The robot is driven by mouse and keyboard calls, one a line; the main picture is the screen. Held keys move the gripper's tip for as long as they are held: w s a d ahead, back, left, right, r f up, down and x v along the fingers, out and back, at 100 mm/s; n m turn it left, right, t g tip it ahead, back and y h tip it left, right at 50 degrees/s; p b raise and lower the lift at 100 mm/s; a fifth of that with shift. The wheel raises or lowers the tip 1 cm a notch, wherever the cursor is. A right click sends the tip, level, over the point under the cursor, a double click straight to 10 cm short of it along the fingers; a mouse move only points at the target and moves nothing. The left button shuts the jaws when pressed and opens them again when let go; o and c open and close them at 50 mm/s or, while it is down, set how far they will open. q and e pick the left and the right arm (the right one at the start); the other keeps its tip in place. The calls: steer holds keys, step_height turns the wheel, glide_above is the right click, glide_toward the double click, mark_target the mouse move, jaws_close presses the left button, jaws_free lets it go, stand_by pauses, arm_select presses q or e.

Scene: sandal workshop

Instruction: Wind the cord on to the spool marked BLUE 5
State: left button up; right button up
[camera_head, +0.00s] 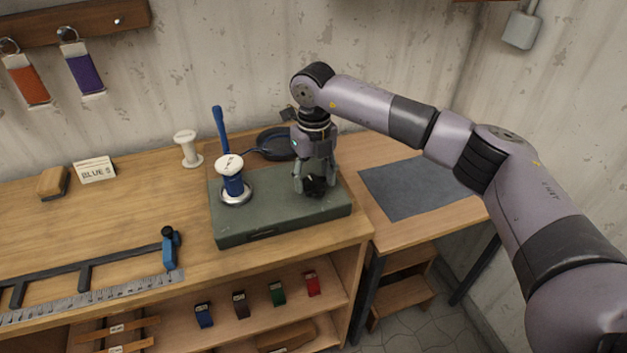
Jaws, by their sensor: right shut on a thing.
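A spool (233,186) with a white top and blue cord wound on it stands upright on a metal disc on a green box-like base (285,222). A white card (95,170) to the left reads "BLUE 5"; I see no mark on the spool itself. A dark dish (275,143) sits behind the base, and a thin dark line runs from it towards the spool. My right gripper (315,186) points down over the base's right part, shut on a small dark knob-like thing, mostly hidden by the fingers. My left gripper is not in view.
An empty white spool (188,148) stands behind left. A blue handle (221,130) rises behind the wound spool. A wooden block (53,182), a ruler (90,298) and a dark rail (80,266) lie left. A grey mat (415,187) lies clear at right.

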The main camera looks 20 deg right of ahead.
mark_target(314, 181)
steer(key=shift+r+m+b, duration=0.1)
steer(key=shift+m+b, duration=0.5)
steer(key=shift+m, duration=1.6)
steer(key=o, duration=1.2)
steer(key=shift+c, duration=0.2)
step_height(314, 181, up, 12)
